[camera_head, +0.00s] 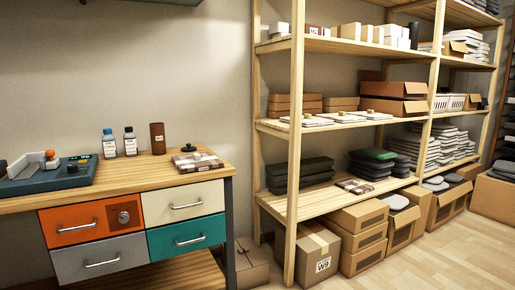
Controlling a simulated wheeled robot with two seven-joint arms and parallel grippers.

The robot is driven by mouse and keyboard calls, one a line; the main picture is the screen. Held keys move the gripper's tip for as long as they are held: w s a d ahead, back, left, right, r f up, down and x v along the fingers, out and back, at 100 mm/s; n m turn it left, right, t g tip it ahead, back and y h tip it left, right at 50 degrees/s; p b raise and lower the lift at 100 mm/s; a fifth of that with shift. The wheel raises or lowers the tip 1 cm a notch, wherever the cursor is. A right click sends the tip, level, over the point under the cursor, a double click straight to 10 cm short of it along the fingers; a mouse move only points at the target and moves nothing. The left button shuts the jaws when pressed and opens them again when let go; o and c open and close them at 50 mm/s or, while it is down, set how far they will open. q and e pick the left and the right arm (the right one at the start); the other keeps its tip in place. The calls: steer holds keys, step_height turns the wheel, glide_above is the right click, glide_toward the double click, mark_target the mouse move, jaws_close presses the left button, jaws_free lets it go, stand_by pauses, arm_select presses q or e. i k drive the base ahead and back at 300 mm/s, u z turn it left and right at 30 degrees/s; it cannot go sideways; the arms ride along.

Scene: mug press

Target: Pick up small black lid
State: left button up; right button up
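A small black lid (188,147) with a knob on top lies near the back right of the wooden workbench (150,172). It is just behind a brown and white checkered flat item (197,161); I cannot tell whether the two touch. Neither of my grippers is in view.
A brown cylinder (157,138) and two bottles (130,141) stand left of the lid. A mug press (48,172) sits at the bench's left. Coloured drawers (185,203) are below. A wooden shelf rack (296,130) with boxes stands to the right. The floor (425,262) at front right is clear.

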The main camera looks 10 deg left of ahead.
mark_target(188, 149)
steer(key=z, duration=0.45)
steer(key=i, duration=2.35)
steer(key=u, duration=2.6)
